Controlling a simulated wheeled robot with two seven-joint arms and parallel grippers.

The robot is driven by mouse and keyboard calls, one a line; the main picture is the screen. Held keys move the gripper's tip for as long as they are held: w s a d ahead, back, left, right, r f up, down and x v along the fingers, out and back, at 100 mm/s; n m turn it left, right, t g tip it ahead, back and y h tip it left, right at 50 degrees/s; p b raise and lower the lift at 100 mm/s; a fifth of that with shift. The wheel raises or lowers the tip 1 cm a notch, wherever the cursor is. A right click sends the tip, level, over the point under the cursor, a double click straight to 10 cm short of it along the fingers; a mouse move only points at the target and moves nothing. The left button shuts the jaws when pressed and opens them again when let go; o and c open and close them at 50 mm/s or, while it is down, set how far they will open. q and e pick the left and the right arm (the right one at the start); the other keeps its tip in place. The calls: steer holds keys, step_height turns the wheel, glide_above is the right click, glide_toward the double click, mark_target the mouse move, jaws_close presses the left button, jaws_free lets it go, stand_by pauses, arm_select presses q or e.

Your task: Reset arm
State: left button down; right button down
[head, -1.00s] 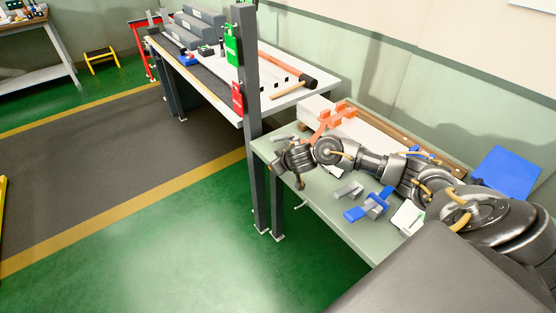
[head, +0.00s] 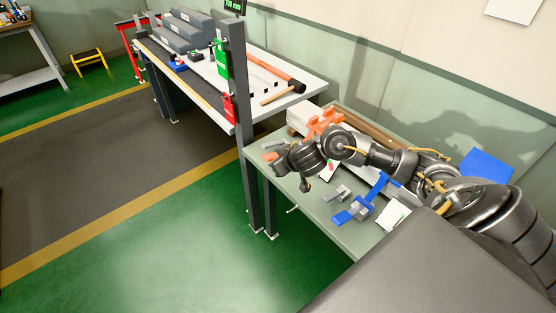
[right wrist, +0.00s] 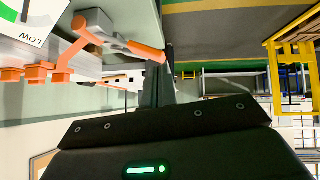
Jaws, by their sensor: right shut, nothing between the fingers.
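My right arm reaches in from the right of the head view, over the grey-green bench (head: 330,211). My right gripper (head: 305,184) points down near the bench's left part and is shut, with nothing held. In the right wrist view, its dark housing with a green light (right wrist: 150,150) fills the bottom; the fingertips are not clear there. My left arm and gripper are not in view.
Orange clamps (head: 325,120) stand at the bench's back. A grey block (head: 337,194), blue-and-grey fixture (head: 358,208) and white card (head: 393,215) lie right of the gripper. A dark post (head: 239,90) rises at the bench's left end.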

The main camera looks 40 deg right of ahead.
stand_by(0.7)
steer(key=s+a+f+n+y, duration=0.1)
steer(key=s+a+f, duration=0.5)
steer(key=s+a, duration=0.45)
steer(key=s+a+f+g, duration=0.1)
steer(key=s+f+g, duration=0.15)
steer(key=s, duration=0.75)
steer(key=s+a+f+g, duration=0.1)
steer(key=s+f+g, duration=0.15)
steer(key=s, duration=0.75)
step_height(320, 180, down, 26)
steer(key=s+g+b, duration=0.1)
steer(key=g+b, duration=0.1)
steer(key=s+d+f+g+b, duration=0.1)
steer(key=s+d+f, duration=0.2)
steer(key=s+f, duration=1.3)
steer(key=shift+s+f, duration=0.4)
steer(key=shift+f, duration=0.45)
